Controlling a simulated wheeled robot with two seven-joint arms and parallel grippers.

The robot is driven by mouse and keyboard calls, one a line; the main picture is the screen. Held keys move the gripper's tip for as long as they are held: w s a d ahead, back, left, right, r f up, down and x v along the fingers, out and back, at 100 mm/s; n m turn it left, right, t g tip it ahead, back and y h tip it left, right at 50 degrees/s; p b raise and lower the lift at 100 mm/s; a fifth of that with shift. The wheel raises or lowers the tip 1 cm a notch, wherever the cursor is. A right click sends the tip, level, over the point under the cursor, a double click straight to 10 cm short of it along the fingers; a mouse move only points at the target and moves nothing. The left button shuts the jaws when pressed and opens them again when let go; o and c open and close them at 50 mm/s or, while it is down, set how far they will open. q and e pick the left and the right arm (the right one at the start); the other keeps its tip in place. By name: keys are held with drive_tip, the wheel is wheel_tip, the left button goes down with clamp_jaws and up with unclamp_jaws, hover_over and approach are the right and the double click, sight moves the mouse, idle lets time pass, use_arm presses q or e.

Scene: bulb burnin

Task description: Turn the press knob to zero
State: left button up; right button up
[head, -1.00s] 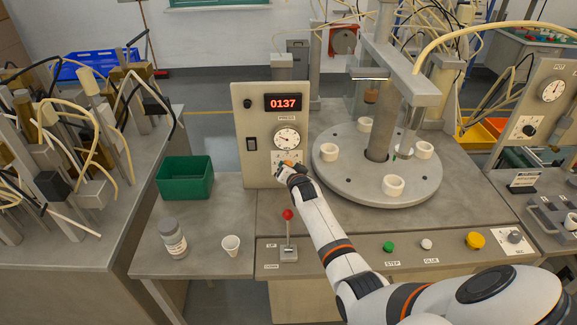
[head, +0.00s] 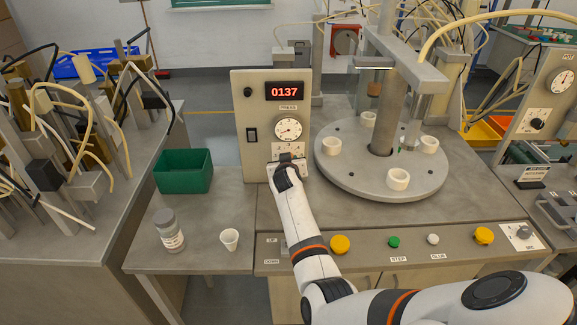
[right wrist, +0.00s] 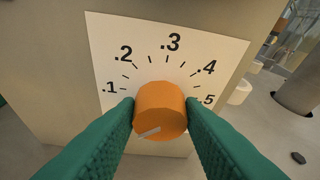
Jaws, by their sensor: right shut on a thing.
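The press knob (right wrist: 161,104) is an orange cylinder on a white scale plate (right wrist: 200,35) marked .1 to .5. Its white pointer line faces the lower left, below the .1 mark. My right gripper (right wrist: 159,112) is shut on the knob, one green finger on each side. In the head view my right gripper (head: 287,160) is at the lower part of the press panel (head: 240,120) and hides the knob. The panel's red display (head: 285,91) reads 0137, above a round gauge (head: 288,129). My left gripper is not in view.
A round turntable (head: 350,180) with white cups stands right of the panel. A green bin (head: 184,171), a grey jar (head: 169,232) and a white cup (head: 230,239) are on the left. Yellow (head: 340,244), green (head: 394,242) and white (head: 432,239) buttons line the front.

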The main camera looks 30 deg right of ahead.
idle(0.4)
drive_tip(key=o, duration=1)
